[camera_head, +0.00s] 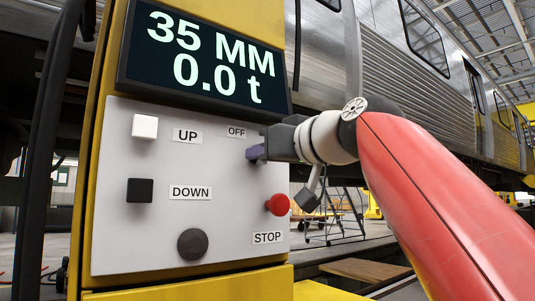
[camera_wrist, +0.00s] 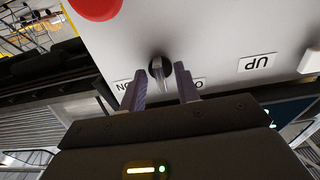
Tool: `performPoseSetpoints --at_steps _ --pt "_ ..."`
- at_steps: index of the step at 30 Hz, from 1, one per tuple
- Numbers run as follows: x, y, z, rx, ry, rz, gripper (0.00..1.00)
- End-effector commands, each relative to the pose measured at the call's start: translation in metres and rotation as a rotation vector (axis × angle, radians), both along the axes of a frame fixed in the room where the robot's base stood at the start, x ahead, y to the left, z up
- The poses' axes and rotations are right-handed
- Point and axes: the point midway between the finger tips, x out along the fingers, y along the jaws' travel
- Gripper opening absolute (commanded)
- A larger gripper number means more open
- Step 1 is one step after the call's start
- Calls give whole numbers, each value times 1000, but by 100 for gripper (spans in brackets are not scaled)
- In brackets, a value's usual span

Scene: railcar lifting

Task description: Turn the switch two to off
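The rotary switch (camera_wrist: 158,68) shows in the wrist view as a dark round knob with a lighter grip bar, nearly upright in the picture and slightly tilted. My gripper (camera_wrist: 162,87) is open, with one purple-grey finger on each side of the switch and visible gaps to the grip bar. An ON label (camera_wrist: 124,86) is partly covered by the left finger; another label (camera_wrist: 198,84) is mostly hidden by the right finger. In the head view, my gripper (camera_head: 256,153) is at the panel just below the OFF label (camera_head: 236,132) and hides the switch.
The grey panel (camera_head: 120,230) carries a white UP button (camera_head: 145,127), a black DOWN button (camera_head: 140,190), a dark round knob (camera_head: 192,243) and a red STOP button (camera_head: 278,204). The display (camera_head: 205,55) above reads 35 MM and 0.0 t. A railcar (camera_head: 320,50) stands behind.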

Motion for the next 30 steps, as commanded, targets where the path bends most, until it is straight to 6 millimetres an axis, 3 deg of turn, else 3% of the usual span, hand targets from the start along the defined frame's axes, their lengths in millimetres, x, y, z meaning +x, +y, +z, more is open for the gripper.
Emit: performPoseSetpoints --at_steps 8,21,30 --pt "-7 -5 -1 1 0 -2 32" --pt "-61 -41 -1 1 -1 -1 32" --pt "-65 -44 0 0 0 0 32"
